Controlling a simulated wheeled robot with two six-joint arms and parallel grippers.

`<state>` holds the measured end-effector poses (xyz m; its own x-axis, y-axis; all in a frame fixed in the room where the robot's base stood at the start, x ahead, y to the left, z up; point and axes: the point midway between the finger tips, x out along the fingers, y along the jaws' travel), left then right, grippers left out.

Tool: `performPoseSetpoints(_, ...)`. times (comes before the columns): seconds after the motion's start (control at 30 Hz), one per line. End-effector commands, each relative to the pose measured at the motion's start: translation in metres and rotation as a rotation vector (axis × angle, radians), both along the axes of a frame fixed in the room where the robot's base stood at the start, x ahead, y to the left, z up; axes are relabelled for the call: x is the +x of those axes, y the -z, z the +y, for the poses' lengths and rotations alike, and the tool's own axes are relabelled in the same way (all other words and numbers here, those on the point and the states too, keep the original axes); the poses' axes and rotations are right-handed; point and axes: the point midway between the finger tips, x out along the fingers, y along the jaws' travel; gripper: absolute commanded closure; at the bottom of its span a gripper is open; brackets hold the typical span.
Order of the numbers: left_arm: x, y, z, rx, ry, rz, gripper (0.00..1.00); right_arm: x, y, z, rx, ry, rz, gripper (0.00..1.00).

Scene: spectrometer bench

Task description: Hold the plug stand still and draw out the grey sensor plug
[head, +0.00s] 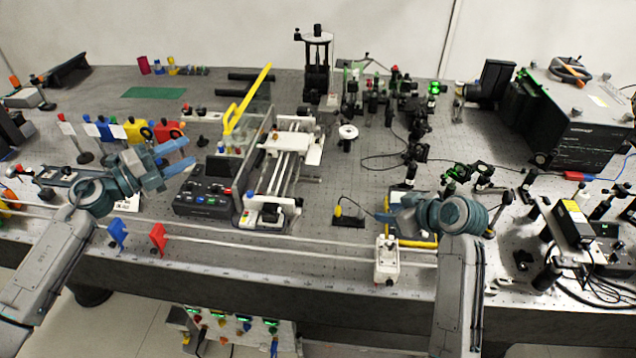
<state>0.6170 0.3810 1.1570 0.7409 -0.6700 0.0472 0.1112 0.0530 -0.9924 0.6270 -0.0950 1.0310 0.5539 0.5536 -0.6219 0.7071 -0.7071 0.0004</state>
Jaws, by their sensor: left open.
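I cannot make out the grey sensor plug for certain. A small white block (387,266) with dark details on top stands near the front edge, just below my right gripper, and may be the plug stand. A black base with a yellow-topped post and a thin cable (348,221) stands left of my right gripper. My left gripper (186,158) is open and empty above the bench, over the area behind the black control box. My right gripper (382,216) points left above the front of the bench. Its fingers are small and partly hidden by its wrist, so its opening is unclear.
A black control box (205,197) and a white rail stage (285,165) with a yellow-handled cover (245,100) stand left of centre. Optics posts crowd the middle right. A large black instrument (580,120) is at the right. White rails (270,246) run along the front.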

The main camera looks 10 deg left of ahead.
Motion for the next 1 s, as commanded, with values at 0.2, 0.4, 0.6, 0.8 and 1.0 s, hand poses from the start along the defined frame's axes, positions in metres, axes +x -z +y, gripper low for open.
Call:
performPoseSetpoints(0.2,0.056,-0.119,0.028,-0.17,-0.251,-0.309,0.55,0.0,0.0,0.0,0.0,0.0,0.0,0.64)
performPoseSetpoints(0.4,0.103,-0.184,0.069,-0.415,-0.571,-0.39,0.55,0.0,0.0,0.0,0.0,0.0,0.0,0.64)
performPoseSetpoints(0.6,0.15,-0.195,0.08,-0.599,-0.805,-0.22,0.55,0.0,0.0,0.0,0.0,0.0,0.0,0.64)
performPoseSetpoints(0.8,0.198,-0.191,0.034,-0.655,-0.856,0.105,0.55,0.0,0.0,0.0,0.0,0.0,0.0,0.64)
performPoseSetpoints(1.0,0.224,-0.198,-0.07,-0.553,-0.688,0.447,0.55,0.0,0.0,0.0,0.0,0.0,0.0,0.64)
